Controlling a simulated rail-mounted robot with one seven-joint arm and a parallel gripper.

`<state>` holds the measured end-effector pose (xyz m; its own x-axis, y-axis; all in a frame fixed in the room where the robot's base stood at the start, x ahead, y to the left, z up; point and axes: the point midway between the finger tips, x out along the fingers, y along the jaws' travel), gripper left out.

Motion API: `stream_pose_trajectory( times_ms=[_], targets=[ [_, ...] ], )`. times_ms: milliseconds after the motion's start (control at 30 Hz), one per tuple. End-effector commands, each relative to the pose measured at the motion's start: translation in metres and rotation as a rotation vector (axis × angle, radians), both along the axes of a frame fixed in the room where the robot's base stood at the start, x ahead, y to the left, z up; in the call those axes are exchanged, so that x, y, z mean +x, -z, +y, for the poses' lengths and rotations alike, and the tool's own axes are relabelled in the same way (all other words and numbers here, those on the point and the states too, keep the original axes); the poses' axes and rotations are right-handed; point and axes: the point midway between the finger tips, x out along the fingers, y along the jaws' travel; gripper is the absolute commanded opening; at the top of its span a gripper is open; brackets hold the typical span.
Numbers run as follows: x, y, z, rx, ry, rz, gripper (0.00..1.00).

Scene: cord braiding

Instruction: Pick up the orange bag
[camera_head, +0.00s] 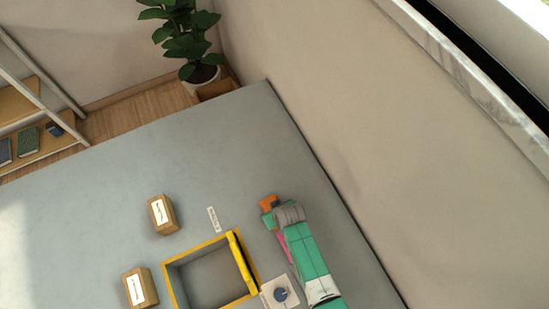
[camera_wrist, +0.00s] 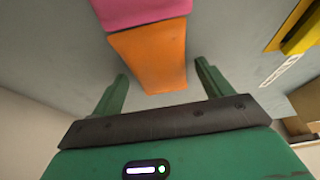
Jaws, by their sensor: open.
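The orange bag (camera_head: 268,202) lies on the grey table in the head view, partly hidden by my green arm. In the wrist view the orange bag (camera_wrist: 150,52) is large and lies against a pink bag (camera_wrist: 140,11). My gripper (camera_wrist: 162,72) is open, with one green finger to each side of the orange bag's near end. The fingers appear apart from it, and their height above the table is hard to judge. In the head view a bit of the pink bag (camera_head: 283,240) shows beside my arm, and the fingers are mostly hidden.
A yellow-rimmed open box (camera_head: 205,243) stands left of my arm. A white label strip (camera_head: 213,219) lies beside it. Two cardboard boxes (camera_head: 162,214) (camera_head: 141,288) stand further left. A white plate with a blue knob (camera_head: 280,293) is near my arm. The wall borders the table's right edge.

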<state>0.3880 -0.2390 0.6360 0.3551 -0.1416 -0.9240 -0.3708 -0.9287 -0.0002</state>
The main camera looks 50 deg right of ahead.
Motion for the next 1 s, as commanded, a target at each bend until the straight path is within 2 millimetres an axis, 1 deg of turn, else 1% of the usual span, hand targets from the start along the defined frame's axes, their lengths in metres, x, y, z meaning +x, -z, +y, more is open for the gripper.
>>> stream_pose_trajectory(
  times_ms=[433,467,600,700,900,967,1000],
  targets=[
    [0.000,0.003,0.000,0.000,0.000,-0.001,0.78],
    [0.000,0.003,0.000,0.000,0.000,0.000,0.74],
    [0.000,0.003,0.000,0.000,0.000,0.000,0.47],
    [0.000,0.003,0.000,0.000,0.000,0.000,0.29],
    [0.000,0.003,0.000,0.000,0.000,-0.001,0.29],
    [0.000,-0.002,0.000,-0.001,0.000,-0.001,0.29],
    [0.000,-0.008,-0.001,-0.001,0.001,-0.002,0.29]
  ],
)
